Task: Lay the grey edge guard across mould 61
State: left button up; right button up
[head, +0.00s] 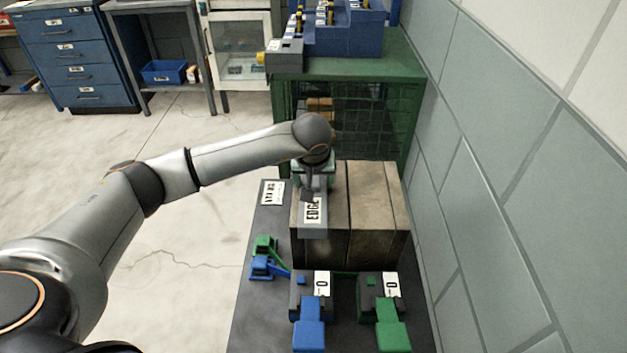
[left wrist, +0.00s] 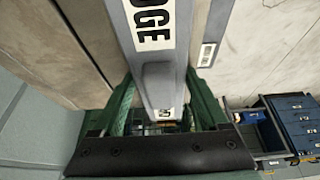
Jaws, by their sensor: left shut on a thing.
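The grey edge guard (head: 313,229) has a white label reading "EDGE". It also shows in the left wrist view (left wrist: 164,92), running lengthwise between the fingers. My left gripper (head: 314,180) is shut on the guard and points down over the left part of a brown, block-like mould (head: 368,205). The guard is over the mould's left slab; I cannot tell whether it touches. In the left wrist view my gripper's green fingers (left wrist: 160,108) stand on both sides of the guard. The mould's number is not readable on it. My right gripper is not in view.
The mould stands on a dark bench (head: 262,222) with a white label card (head: 272,193). Blue (head: 309,328) and green (head: 388,325) handled devices stand in front. A green mesh cage (head: 400,110) is behind, and a grey wall (head: 480,200) runs close on the right.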

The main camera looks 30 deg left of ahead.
pick_arm(q)
jog(key=shift+s+d+f, duration=0.1)
jog(key=shift+s+f, duration=0.15)
jog(key=shift+f, duration=0.5)
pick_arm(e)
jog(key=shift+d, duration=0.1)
pick_arm(q)
jog(key=o, duration=1.1)
jog(key=shift+o, duration=0.3)
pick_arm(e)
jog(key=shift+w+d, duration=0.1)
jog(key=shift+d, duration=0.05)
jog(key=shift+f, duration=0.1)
pick_arm(q)
jog(key=shift+r, duration=0.4)
jog(key=v, duration=1.3)
jog(key=shift+w+p, duration=0.35)
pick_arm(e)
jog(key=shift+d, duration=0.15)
pick_arm(q)
jog(key=shift+r, duration=0.1)
